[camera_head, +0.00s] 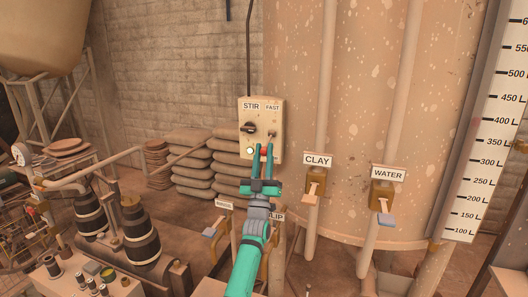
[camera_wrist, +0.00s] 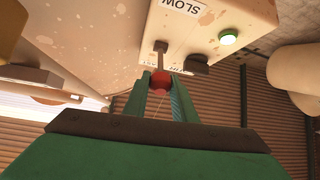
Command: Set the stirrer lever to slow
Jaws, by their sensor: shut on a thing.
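The stirrer control box (camera_head: 279,107) hangs on the large tank, with STIR and FAST labels at its top. The SLOW label (camera_wrist: 181,6) shows upside down in the wrist view; my gripper hides it in the head view. The stirrer lever (camera_wrist: 160,47) is a thin metal stem with a red ball (camera_wrist: 160,79) at its end. My gripper (camera_wrist: 160,88) is shut on the red ball, one finger on each side. In the head view my gripper (camera_head: 265,152) reaches up to the box's lower front. The lever's exact setting is hard to tell.
CLAY (camera_head: 317,160) and WATER (camera_head: 388,174) valves are to the right. Stacked sacks (camera_head: 190,165) stand behind at the left.

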